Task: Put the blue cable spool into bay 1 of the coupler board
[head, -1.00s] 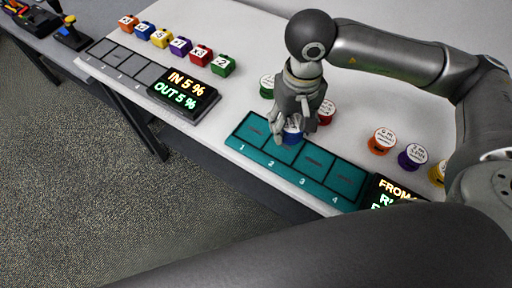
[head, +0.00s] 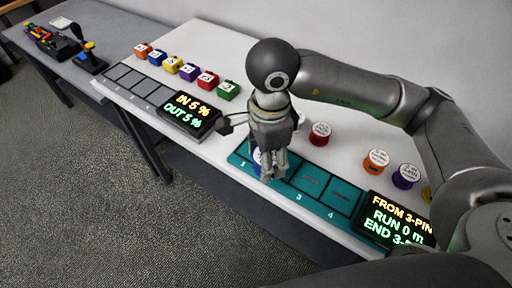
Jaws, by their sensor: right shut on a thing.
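The blue cable spool (head: 256,160) is mostly hidden behind the fingers of my right gripper (head: 267,176). The gripper points down and is shut on the spool. They are over the left part of the teal coupler board (head: 313,181), around bays 1 and 2. The fingers cover much of this area, so I cannot tell whether the spool touches the board or is fully within bay 1. Bays 3 and 4 look empty. My left gripper is not in view.
Red (head: 320,133), orange (head: 376,161) and purple (head: 405,176) spools stand behind the board. A lit display (head: 395,222) is at its right end. Another display (head: 189,112), a grey tray (head: 137,83) and several coloured blocks (head: 190,72) are at left.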

